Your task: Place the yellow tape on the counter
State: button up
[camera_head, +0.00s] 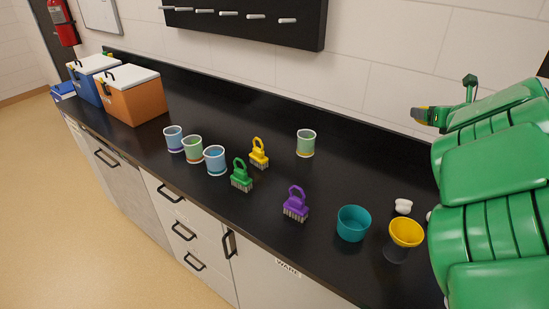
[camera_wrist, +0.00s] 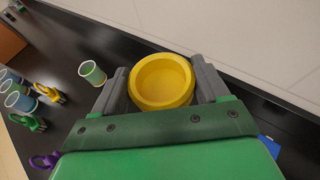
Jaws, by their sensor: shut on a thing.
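The yellow tape (camera_wrist: 162,82) is a round yellow ring that sits between the two grey fingers of my gripper (camera_wrist: 163,80) in the wrist view. My gripper is shut on it. In the head view my gripper (camera_head: 428,115) is raised above the counter at the right, in front of the wall, and only a small yellowish patch shows at its end. The black counter (camera_head: 345,175) runs along the wall below. The tape is held up, apart from the counter.
Several blue and green cups (camera_head: 215,160), a yellow brush (camera_head: 259,153), a green brush (camera_head: 241,175) and a purple brush (camera_head: 296,204) stand on the counter. A teal bowl (camera_head: 353,224) and a yellow cup (camera_head: 406,233) are near the front right.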

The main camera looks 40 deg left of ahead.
jog(key=s+a+f+n+g+y, duration=0.1)
jog(key=s+a+n+g+y, duration=0.1)
jog(key=s+a+n+g, duration=0.55)
jog(key=s+a+f+n+g+y, duration=0.1)
jog(key=s+a+n+g+y, duration=0.2)
jog(key=s, duration=0.7)
send_over(345, 177)
jog(key=shift+m+h, duration=0.3)
jog(key=shift+m, duration=0.05)
jog(key=shift+f, duration=12.05)
jog(key=shift+f, duration=0.15)
jog(key=o, duration=1.1)
jog(key=shift+c, duration=0.2)
